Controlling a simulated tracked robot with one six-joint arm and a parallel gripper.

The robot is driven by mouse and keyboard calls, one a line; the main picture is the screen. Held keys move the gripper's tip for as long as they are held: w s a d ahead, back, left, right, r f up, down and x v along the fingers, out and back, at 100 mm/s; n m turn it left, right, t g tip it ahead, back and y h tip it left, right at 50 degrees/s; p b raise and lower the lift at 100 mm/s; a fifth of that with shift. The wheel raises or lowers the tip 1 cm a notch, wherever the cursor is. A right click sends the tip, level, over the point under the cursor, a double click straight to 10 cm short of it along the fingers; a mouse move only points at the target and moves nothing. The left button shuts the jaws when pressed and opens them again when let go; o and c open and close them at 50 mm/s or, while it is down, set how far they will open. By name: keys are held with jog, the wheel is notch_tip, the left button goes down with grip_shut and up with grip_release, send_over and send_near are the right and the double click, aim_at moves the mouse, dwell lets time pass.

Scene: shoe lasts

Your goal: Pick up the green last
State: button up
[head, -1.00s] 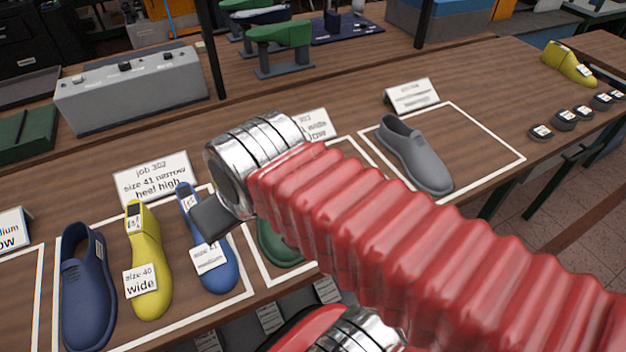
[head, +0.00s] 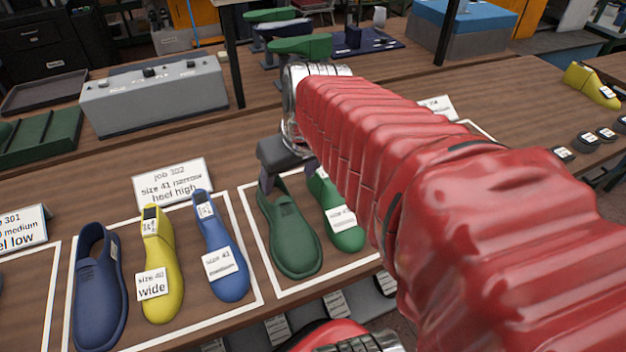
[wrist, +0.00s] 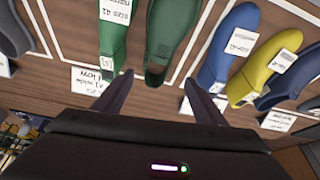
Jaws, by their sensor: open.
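The green last (head: 343,222) lies in the middle white-outlined area with a white label on it, partly behind my arm in the head view. In the wrist view the green last (wrist: 113,40) is at the upper left, its label reading size 41. A darker green shoe (head: 290,232) lies just left of it in the head view; it also shows in the wrist view (wrist: 172,38). My gripper (head: 288,180) is open and empty at the heel ends of the two. In the wrist view my gripper (wrist: 158,78) has the dark green shoe's heel end between its fingertips, with the green last beside the left finger.
A blue last (head: 220,250), a yellow last (head: 158,270) and a navy shoe (head: 98,285) fill the outlined area to the left. A job 302 card (head: 174,182) stands behind them. A grey box (head: 155,98) stands farther back.

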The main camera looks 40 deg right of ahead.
jog(key=m, duration=0.2)
send_near(326, 181)
jog(key=r, duration=0.2)
jog(key=shift+w+d+g, duration=0.25)
jog(key=shift+g, duration=0.05)
jog(key=shift+f, duration=0.15)
jog(key=shift+x, duration=4.25)
jog(key=shift+x, duration=2.6)
jog(key=shift+d, duration=0.2)
grip_shut()
